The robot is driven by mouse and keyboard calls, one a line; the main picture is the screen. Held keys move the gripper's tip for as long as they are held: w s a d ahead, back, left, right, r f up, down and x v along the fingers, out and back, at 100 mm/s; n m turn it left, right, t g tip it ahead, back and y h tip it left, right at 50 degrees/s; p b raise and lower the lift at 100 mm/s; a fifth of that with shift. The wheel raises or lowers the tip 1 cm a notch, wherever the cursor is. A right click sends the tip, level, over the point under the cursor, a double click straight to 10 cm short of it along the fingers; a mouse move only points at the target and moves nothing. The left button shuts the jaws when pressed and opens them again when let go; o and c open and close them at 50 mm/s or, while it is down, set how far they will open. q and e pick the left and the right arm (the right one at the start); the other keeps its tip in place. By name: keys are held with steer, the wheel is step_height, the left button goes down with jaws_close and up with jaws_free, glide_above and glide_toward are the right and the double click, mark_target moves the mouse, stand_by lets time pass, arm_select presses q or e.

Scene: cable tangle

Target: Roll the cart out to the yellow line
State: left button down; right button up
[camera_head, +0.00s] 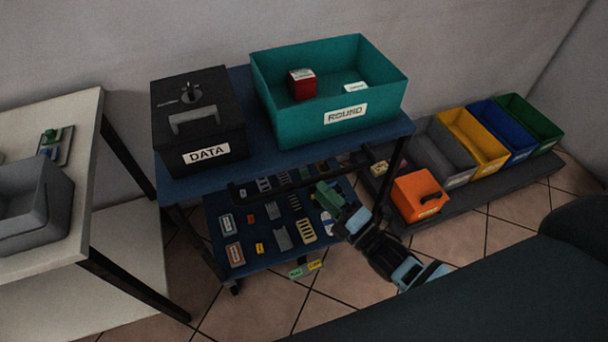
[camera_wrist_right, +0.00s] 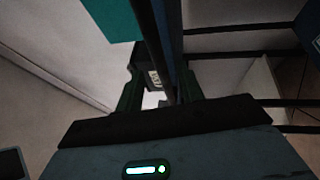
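The cart has a blue top (camera_head: 262,150) and a blue lower shelf (camera_head: 268,252), and stands against the back wall. A black handle bar (camera_head: 262,187) runs along its near side. My left gripper is out of view. No yellow line on the floor shows.
A black DATA box (camera_head: 197,120) and a teal ROUND bin (camera_head: 330,92) ride on the cart top. Several small parts lie on its lower shelf. A white table (camera_head: 82,130) is close at left. A low platform (camera_head: 480,190) with coloured bins is at right. Tiled floor (camera_head: 255,310) is open in front.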

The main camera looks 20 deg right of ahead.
mark_target(282, 172)
steer(key=x, duration=0.6)
steer(key=shift+w+a, duration=0.15)
steer(key=shift+w, duration=0.2)
jaws_close()
